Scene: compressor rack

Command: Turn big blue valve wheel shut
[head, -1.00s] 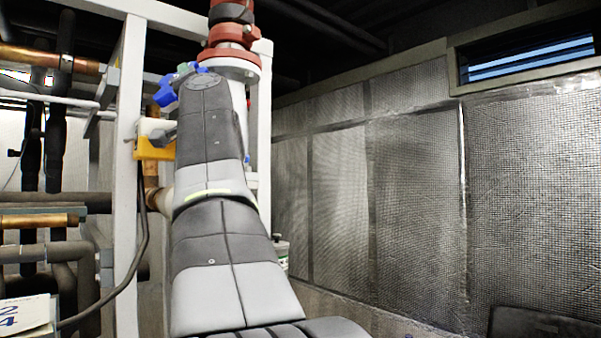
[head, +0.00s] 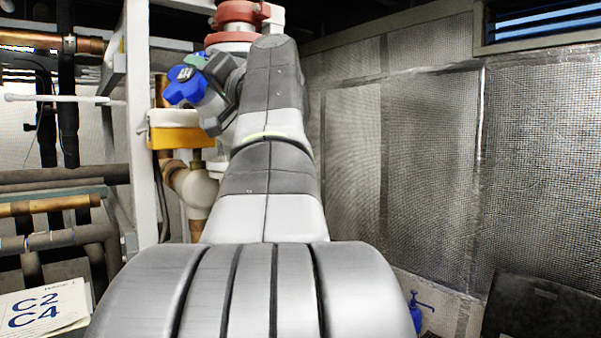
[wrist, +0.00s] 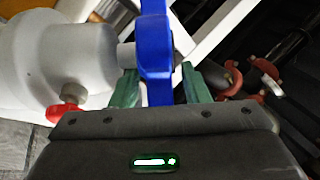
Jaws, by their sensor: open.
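The blue valve wheel (head: 185,86) is at the upper left of the head view, beside the white post and partly covered by my gripper. In the wrist view, a blue part of it (wrist: 155,45) runs down from the top edge between my green fingers. My gripper (wrist: 160,86) is open, with one finger on each side of the blue part. A gap shows on the right; I cannot tell whether the left finger touches. In the head view my gripper (head: 207,75) is small and mostly hidden by my arm.
A yellow and white box (head: 178,130) sits just below the wheel. The white post (head: 138,120) stands left of it, and a red flanged pipe (head: 238,14) is above. A whitish valve body (wrist: 55,60) with a red knob (wrist: 65,112) is close on the left in the wrist view.

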